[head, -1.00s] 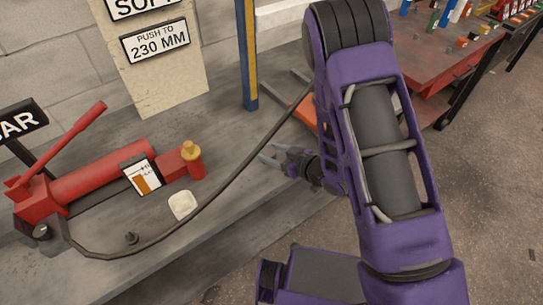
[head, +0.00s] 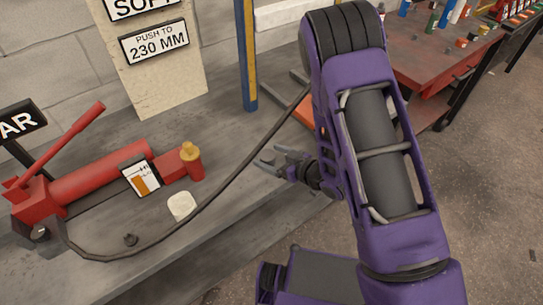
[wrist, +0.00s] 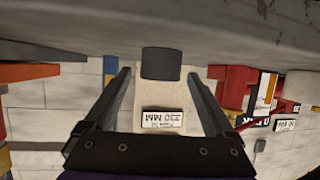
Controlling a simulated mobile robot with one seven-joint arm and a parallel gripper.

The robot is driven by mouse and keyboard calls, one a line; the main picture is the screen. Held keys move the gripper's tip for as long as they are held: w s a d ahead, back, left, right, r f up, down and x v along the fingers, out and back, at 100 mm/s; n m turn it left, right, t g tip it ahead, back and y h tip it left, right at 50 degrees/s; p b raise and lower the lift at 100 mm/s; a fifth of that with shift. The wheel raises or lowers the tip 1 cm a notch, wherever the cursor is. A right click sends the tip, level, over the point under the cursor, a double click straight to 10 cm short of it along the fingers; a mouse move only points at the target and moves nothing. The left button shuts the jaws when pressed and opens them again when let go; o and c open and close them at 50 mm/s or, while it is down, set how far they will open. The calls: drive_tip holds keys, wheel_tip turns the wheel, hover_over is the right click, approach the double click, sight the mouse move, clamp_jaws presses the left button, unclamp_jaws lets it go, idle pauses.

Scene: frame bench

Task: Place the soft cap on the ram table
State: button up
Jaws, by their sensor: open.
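A small cream rounded block (head: 182,205), which looks like the soft cap, lies on the grey bench in front of the red hydraulic pump. My gripper (head: 266,157) is open above the bench, to the right of the block and apart from it. In the wrist view, my fingers (wrist: 160,85) are spread, with a dark grey block (wrist: 160,63) showing between their tips; I cannot tell what it is or whether they touch it. A pale shape at the right of that view (wrist: 300,84) may be the cream block. I cannot make out the ram table for certain.
The red pump (head: 105,178) with its raised lever stands at left. A black hose (head: 215,185) crosses the bench. A sign board (head: 150,65) reads "PUSH TO 230 MM". A blue and yellow post (head: 247,60) stands behind. A red table (head: 440,60) is at back right.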

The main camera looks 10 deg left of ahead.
drive_tip(key=shift+d+r, duration=0.1)
drive_tip(key=shift+r, duration=0.15)
drive_tip(key=p+v, duration=0.1)
drive_tip(key=v, duration=1)
drive_tip(key=shift+s+d, duration=0.2)
drive_tip(key=shift+d, duration=0.15)
